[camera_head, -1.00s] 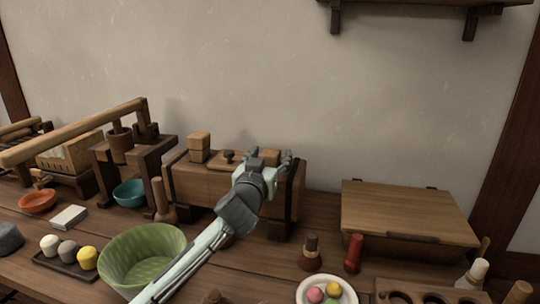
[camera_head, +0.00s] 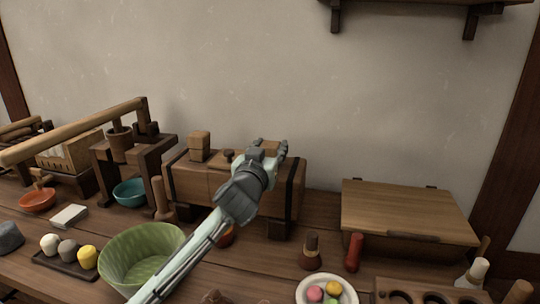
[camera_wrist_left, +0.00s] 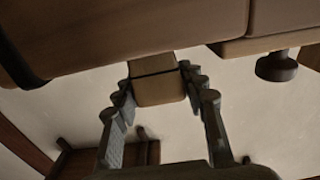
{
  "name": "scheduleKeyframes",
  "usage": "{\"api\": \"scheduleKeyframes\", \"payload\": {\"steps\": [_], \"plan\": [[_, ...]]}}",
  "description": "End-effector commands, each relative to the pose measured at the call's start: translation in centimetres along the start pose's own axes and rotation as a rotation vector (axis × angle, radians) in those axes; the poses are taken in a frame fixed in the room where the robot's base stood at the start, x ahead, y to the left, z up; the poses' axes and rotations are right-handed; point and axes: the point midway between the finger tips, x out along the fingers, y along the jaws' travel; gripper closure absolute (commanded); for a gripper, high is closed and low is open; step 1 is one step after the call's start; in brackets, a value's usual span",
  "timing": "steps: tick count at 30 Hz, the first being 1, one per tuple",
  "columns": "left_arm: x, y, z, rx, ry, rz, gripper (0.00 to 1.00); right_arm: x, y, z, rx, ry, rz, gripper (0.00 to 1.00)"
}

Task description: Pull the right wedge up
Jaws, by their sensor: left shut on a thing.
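The press (camera_head: 195,183) is a long wooden block body with dark bands on the table. The right wedge (camera_head: 269,145) is a light brown block at the right part of its top. My left gripper (camera_head: 271,147) is shut on this wedge from above and partly hides it. In the left wrist view the wedge (camera_wrist_left: 157,88) sits between the two fingers (camera_wrist_left: 160,92), with a dark line across it near the press body. The left wedge (camera_head: 199,147) stands upright on the left part of the press. My right gripper is out of view.
A dark knob (camera_head: 228,155) sits on the press between the wedges. A green bowl (camera_head: 143,255) stands under my left forearm. A lidded wooden box (camera_head: 408,213) is to the right. The wall above the press is clear, with a shelf at upper right.

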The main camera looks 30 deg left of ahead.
Motion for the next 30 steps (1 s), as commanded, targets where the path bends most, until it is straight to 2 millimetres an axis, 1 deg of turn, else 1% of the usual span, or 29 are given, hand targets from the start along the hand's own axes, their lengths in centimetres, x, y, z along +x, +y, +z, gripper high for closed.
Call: {"api": "scheduleKeyframes", "payload": {"steps": [1,2,10,11,15,16,25,28,30], "plan": [[0.0,-0.1,-1.2,-0.002,0.013,0.000,1.00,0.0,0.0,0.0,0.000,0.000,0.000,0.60],[0.0,-0.1,-1.4,-0.001,0.012,0.000,1.00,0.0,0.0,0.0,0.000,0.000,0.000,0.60],[0.0,-0.1,-1.7,0.001,0.013,0.000,1.00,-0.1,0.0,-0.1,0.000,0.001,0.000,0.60],[0.0,-0.1,-1.7,0.001,0.014,0.000,0.58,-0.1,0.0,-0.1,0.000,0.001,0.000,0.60],[0.0,-0.1,-1.6,0.001,0.012,0.001,0.40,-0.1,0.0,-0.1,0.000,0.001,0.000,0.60],[0.0,-0.1,-1.6,0.001,0.011,0.001,0.38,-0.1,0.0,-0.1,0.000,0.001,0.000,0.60],[-0.2,0.0,-1.3,0.001,0.007,0.001,0.38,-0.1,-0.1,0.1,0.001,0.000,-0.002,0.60],[-0.9,0.0,-1.2,0.000,0.006,0.002,0.38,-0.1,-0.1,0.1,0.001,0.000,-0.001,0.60],[-2.0,0.0,-1.2,0.000,0.006,0.002,0.38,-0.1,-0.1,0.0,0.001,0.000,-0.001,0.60]]}}
